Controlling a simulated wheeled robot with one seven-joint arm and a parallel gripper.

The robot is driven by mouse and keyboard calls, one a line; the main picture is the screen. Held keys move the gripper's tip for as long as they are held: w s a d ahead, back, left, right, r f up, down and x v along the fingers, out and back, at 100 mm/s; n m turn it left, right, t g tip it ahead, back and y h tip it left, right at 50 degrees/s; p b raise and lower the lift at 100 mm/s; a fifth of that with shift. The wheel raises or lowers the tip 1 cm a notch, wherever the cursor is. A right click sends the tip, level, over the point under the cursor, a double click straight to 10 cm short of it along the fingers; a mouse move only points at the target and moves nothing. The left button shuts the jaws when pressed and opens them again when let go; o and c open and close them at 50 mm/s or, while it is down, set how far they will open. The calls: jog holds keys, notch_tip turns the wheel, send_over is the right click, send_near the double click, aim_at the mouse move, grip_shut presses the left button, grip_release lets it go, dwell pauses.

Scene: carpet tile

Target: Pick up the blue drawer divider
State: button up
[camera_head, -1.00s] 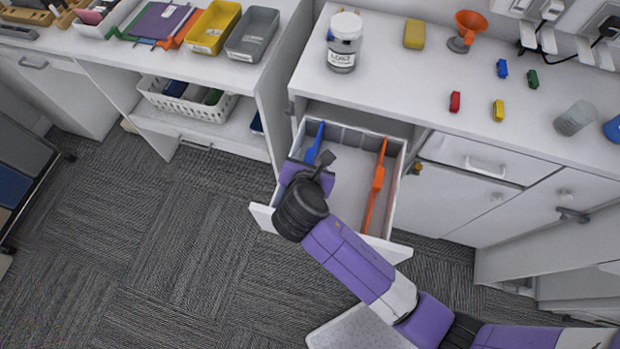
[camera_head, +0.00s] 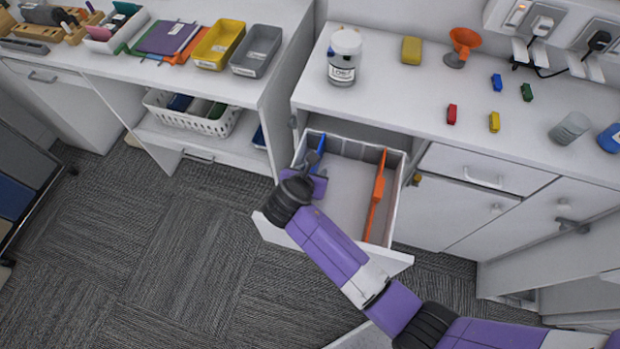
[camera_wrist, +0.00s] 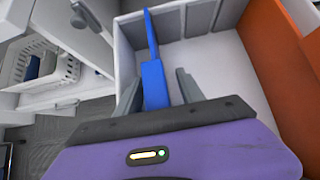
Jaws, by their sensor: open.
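The blue drawer divider (camera_head: 319,158) stands on edge along the left side of the open drawer (camera_head: 398,190), running front to back. In the wrist view the blue divider (camera_wrist: 153,75) rises between the two grey fingers of my gripper (camera_wrist: 156,90). The fingers are apart, one on each side of it, with a gap visible on the right. My gripper (camera_head: 312,168) is over the drawer's left part in the head view, where my wrist hides the divider's near end. I cannot tell how deep the fingertips reach.
An orange divider (camera_head: 377,195) stands on the drawer's right side, and the floor between is bare. The counter above holds a lidded jar (camera_head: 344,58), a yellow block (camera_head: 411,50) and several small bricks. A white basket (camera_head: 195,114) sits on the shelf to the left.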

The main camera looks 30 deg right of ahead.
jog(key=shift+w+d+f, duration=0.1)
jog(key=shift+f, duration=0.1)
grip_shut()
jog(key=shift+r, duration=0.1)
